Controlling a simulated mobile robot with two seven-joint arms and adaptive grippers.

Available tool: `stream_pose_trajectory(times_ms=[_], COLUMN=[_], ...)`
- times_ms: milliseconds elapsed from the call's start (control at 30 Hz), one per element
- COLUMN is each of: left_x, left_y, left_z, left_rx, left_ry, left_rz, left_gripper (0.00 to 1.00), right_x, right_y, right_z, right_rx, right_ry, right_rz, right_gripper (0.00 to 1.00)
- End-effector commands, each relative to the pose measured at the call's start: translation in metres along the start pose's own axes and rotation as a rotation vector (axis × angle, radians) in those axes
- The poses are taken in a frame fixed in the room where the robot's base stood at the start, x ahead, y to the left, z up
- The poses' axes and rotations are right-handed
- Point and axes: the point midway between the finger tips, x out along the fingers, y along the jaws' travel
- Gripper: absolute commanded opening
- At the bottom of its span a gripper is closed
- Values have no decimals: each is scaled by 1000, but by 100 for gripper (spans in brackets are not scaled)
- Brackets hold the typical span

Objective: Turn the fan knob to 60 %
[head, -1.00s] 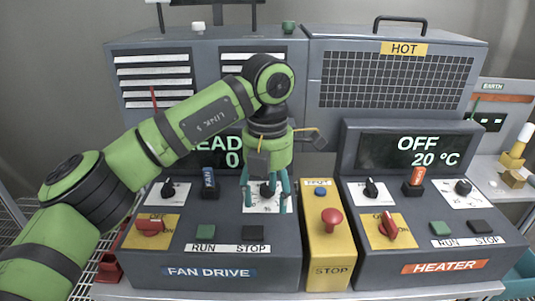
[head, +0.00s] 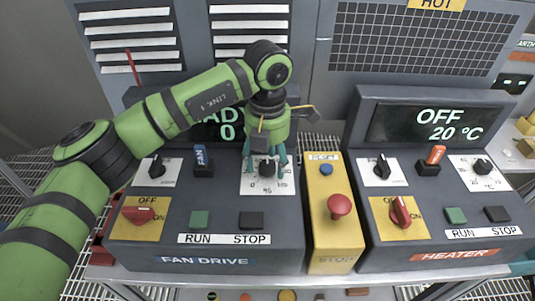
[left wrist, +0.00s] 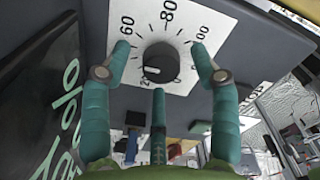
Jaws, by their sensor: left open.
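The fan knob (head: 266,169) is a small black round knob on a white percent dial (head: 253,186) on the FAN DRIVE console. In the left wrist view the knob (left wrist: 160,60) shows with 60 and 80 printed around it. A pale mark on the knob faces the low end of the scale; its exact reading is unclear. My left gripper (head: 266,160) is above the dial with its teal fingers open around the knob. In the left wrist view the fingertips (left wrist: 160,52) stand on either side of it, apart from it. The display behind reads 0, partly hidden by my arm. My right gripper is not in view.
Near the dial are a blue FAN switch (head: 202,160), a red switch on a yellow plate (head: 138,214), RUN (head: 199,220) and STOP (head: 251,220) buttons. A yellow box (head: 320,240) with a red stop button (head: 340,206) stands to the right, beside the HEATER console (head: 430,235).

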Motion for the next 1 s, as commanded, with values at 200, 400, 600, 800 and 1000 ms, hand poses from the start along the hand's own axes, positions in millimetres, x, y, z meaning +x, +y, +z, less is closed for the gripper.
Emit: stream_pose_trajectory(times_ms=[200, 400, 600, 800, 1000], left_x=[4, 4, 4, 5, 7], left_y=[0, 0, 0, 0, 0], left_z=[0, 0, 0, 0, 0], left_rx=[1, 1, 1, 25, 113], left_ry=[0, 0, 0, -1, -1], left_rz=[0, 0, 0, 1, 2], left_gripper=[61, 17, 5, 5, 5], right_x=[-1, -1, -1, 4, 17], right_y=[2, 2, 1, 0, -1], right_z=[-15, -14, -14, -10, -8], right_rx=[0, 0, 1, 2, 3], right_ry=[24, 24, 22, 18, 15], right_rz=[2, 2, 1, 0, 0], right_gripper=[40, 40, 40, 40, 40])
